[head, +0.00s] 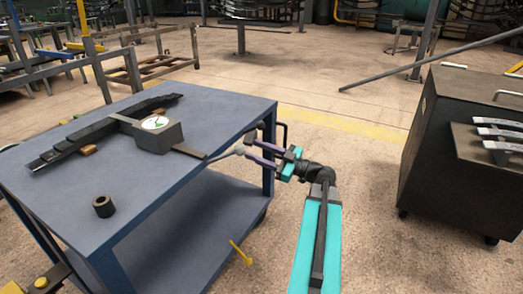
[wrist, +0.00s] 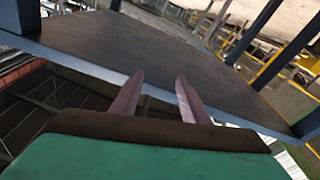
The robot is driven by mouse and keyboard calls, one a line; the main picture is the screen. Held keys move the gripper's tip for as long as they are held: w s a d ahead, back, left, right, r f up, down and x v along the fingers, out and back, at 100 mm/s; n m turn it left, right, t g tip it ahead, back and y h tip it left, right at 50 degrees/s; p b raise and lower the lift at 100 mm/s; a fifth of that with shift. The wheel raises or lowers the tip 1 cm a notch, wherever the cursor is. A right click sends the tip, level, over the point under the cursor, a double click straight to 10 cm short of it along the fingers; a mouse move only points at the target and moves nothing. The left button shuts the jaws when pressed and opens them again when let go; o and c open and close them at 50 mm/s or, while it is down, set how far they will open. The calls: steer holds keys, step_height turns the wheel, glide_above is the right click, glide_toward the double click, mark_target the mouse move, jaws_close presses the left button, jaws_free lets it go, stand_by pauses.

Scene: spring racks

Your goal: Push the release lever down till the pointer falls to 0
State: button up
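A spring rack device with a long black bar (head: 85,138) and a box-shaped gauge (head: 158,140) lies on the blue-grey table. The gauge's round white dial (head: 154,122) faces up; its pointer is too small to read. A flat dark bar (head: 189,152) runs from the gauge to the table's right edge. A pale grey rod with a rounded end (head: 232,151), apparently the release lever, sticks out past that edge. My gripper (head: 250,149) is close beside its end; I cannot tell whether they touch. In the wrist view my gripper (wrist: 160,76) has its fingers apart, with nothing seen between them.
A black cylinder (head: 103,207) stands on the table. A dark cabinet (head: 455,140) stands at right. Floor between table and cabinet is mostly clear.

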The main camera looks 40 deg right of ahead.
steer(key=shift+s, duration=0.2)
steer(key=p+v, duration=0.2)
steer(key=v, duration=1.1)
steer(key=shift+s+p, duration=0.25)
steer(key=shift+p, duration=0.1)
steer(key=shift+d+f, duration=0.1)
steer(key=shift+d, duration=0.05)
